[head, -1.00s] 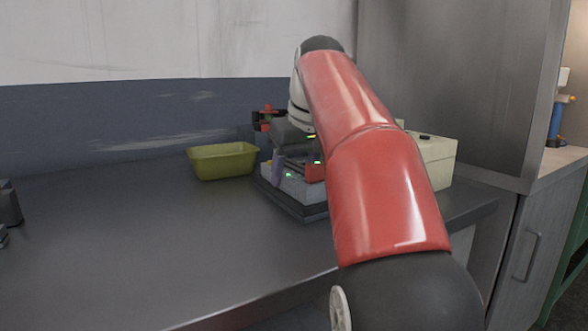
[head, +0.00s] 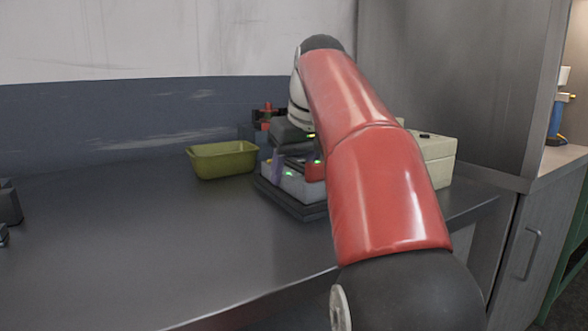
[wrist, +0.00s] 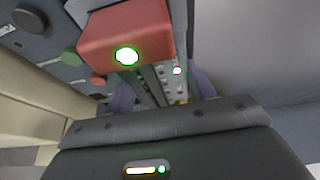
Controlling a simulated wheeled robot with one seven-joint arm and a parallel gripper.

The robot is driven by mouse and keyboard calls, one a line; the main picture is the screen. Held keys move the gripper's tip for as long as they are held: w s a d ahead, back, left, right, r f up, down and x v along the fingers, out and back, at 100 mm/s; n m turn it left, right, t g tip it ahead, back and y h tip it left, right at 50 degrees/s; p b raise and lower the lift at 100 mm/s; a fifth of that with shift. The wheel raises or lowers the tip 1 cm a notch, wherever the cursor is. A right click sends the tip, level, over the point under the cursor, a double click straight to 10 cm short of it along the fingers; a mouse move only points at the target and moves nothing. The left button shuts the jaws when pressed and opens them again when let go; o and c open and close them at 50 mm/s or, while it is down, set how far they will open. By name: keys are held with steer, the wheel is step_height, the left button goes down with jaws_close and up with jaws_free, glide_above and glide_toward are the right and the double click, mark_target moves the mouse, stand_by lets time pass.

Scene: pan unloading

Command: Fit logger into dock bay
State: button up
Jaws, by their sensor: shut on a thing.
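The dock (head: 300,186) is a grey unit with green lights on a dark base, right of the table's middle in the head view. A red block with a lit green lamp sits on its right (head: 314,172); a red block with a green lamp also fills the upper left of the wrist view (wrist: 125,35). My gripper (head: 277,158) is low over the dock, fingers pointing down. In the wrist view its two purple fingers (wrist: 163,92) stand apart around a narrow grey piece, apparently the logger, mostly hidden by the palm. I cannot tell how deep it sits in a bay.
A yellow-green pan (head: 222,160) stands left of the dock. A cream box (head: 436,160) is right of it, partly behind my arm. A red-topped item (head: 266,112) stands behind the dock. The table (head: 130,235) is clear at the front left.

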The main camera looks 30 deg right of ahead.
steer(key=o, duration=1.1)
steer(key=shift+f, duration=0.1)
steer(key=shift+o, duration=0.9)
steer(key=shift+s+r, duration=0.1)
steer(key=shift+r, duration=0.2)
steer(key=p+v, duration=0.2)
steer(key=v, duration=0.4)
steer(key=shift+r+p, duration=0.3)
steer(key=shift+p, duration=0.05)
steer(key=shift+s+r, duration=0.25)
steer(key=shift+r, duration=0.1)
